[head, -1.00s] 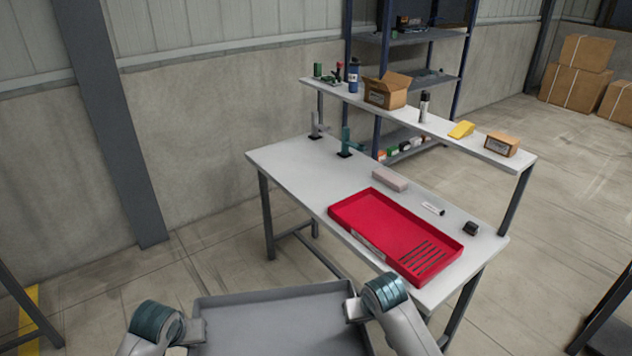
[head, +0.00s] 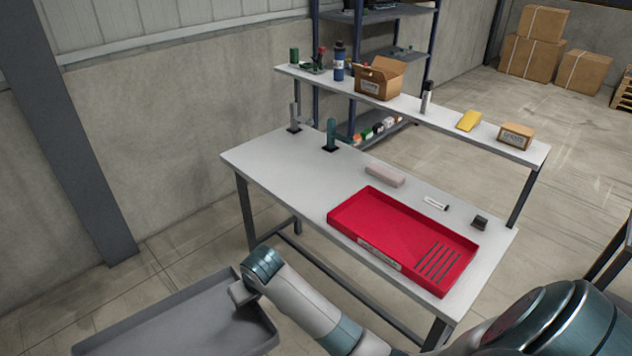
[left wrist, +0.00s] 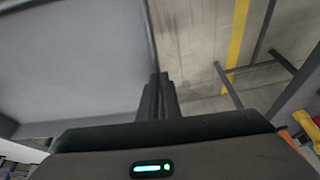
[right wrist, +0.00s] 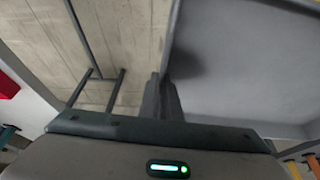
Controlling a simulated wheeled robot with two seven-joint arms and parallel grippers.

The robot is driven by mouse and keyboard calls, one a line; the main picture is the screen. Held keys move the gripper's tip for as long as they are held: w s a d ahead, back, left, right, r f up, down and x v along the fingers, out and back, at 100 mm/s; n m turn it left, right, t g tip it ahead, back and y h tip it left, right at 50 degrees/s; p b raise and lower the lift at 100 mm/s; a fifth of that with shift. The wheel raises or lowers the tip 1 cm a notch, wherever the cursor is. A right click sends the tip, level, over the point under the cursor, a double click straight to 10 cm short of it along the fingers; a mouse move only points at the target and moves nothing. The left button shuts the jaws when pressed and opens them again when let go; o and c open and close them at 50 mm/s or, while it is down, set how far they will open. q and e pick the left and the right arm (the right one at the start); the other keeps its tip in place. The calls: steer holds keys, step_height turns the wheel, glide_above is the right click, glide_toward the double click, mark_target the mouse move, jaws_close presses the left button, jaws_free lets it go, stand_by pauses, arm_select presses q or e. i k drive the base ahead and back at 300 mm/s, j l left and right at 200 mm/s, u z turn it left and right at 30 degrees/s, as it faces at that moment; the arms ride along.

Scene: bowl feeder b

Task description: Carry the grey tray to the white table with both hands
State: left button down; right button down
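The grey tray (head: 170,322) is at the lower left of the head view, off the table, its left part cut by the picture's edge. My right gripper (head: 240,296) is at the tray's right end; in the right wrist view its fingers (right wrist: 162,98) are shut on the tray's wall (right wrist: 172,35). My left gripper is outside the head view; in the left wrist view its fingers (left wrist: 158,95) are shut on the tray's opposite wall (left wrist: 150,35). The tray looks empty. The white table (head: 275,165) stands ahead and to the right of the tray.
A red tray (head: 395,235) covers the table's near right part. A pink block (head: 385,176), a marker (head: 436,204) and a small black item (head: 479,222) lie behind it. Two upright fixtures (head: 330,135) stand at the back left. The table's left part is clear. A raised shelf (head: 400,105) runs behind.

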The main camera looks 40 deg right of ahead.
mark_target(286, 166)
steer(key=i+u, duration=0.2)
steer(key=i, duration=0.85)
steer(key=i+u, duration=0.2)
steer(key=i, duration=0.9)
steer(key=i+l+u, duration=0.2)
steer(key=i, duration=0.7)
steer(key=z, duration=0.45)
steer(key=i+j+z, duration=0.1)
steer(key=z, duration=0.35)
steer(key=j+z, duration=0.1)
steer(key=z, duration=0.35)
steer(key=i+j+z, duration=0.1)
steer(key=z, duration=0.35)
steer(key=j+z, duration=0.1)
steer(key=z, duration=0.35)
